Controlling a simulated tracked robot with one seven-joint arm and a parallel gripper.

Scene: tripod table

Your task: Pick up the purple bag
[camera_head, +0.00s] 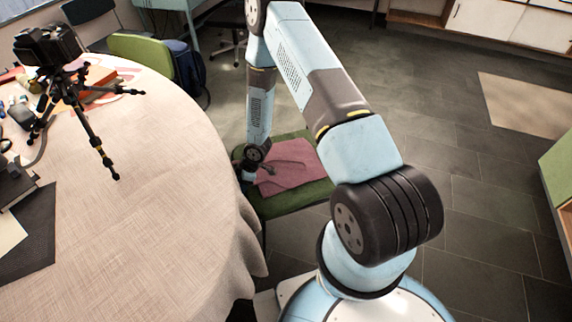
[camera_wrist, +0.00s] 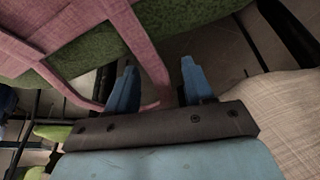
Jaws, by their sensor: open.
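The purple bag (camera_head: 290,168), a dusty pink-purple cloth, lies on the green seat of a chair (camera_head: 283,205) beside the table. In the wrist view the bag's cloth (camera_wrist: 88,22) fills the upper left, and a strap (camera_wrist: 147,55) runs down from it. My gripper (camera_wrist: 158,82) is open, its two blue fingers apart. The strap passes through the gap between them in the picture; I cannot tell if it touches either finger. In the head view my gripper (camera_head: 247,172) is low at the bag's left end, partly hidden by my wrist.
A round table (camera_head: 170,190) with a beige cloth stands close on the left; its cloth (camera_wrist: 285,105) shows at the right in the wrist view. A camera on a tripod (camera_head: 70,85) stands on it. A blue backpack (camera_head: 186,68) is behind. The floor (camera_head: 440,130) at right is mostly clear.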

